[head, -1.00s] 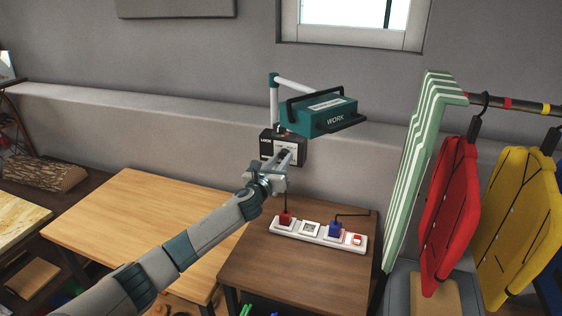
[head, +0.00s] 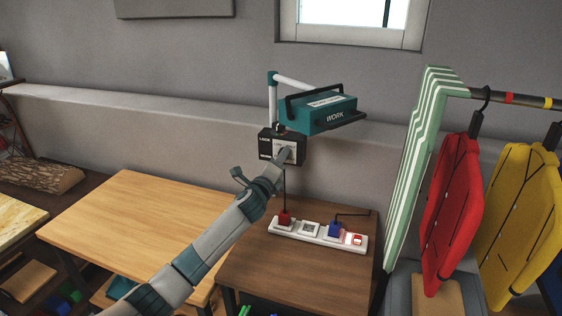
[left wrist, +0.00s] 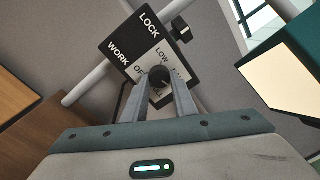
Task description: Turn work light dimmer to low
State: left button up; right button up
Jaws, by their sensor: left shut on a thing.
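The black dimmer box (head: 268,147) with a white label plate hangs on the work light's pole. Its words LOCK, WORK and LOW show in the left wrist view, where the box (left wrist: 124,50) appears tilted. A dark round knob (left wrist: 159,76) sits on the label. My left gripper (left wrist: 160,84) is shut on the knob, one finger on each side. It also shows against the box front in the head view (head: 285,157). The knob's pointer is hard to make out. The teal work light (head: 318,112) is above the box. My right gripper is not in view.
A light wooden table (head: 140,222) is at the left.

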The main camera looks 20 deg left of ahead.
pick_arm(q)
jog(key=n, duration=0.8)
jog(key=n+y+p, duration=0.1)
jog(key=n, duration=1.5)
jog(key=shift+r+n+g+p, duration=0.3)
jog(key=o, duration=1)
jog(key=shift+o, duration=0.2)
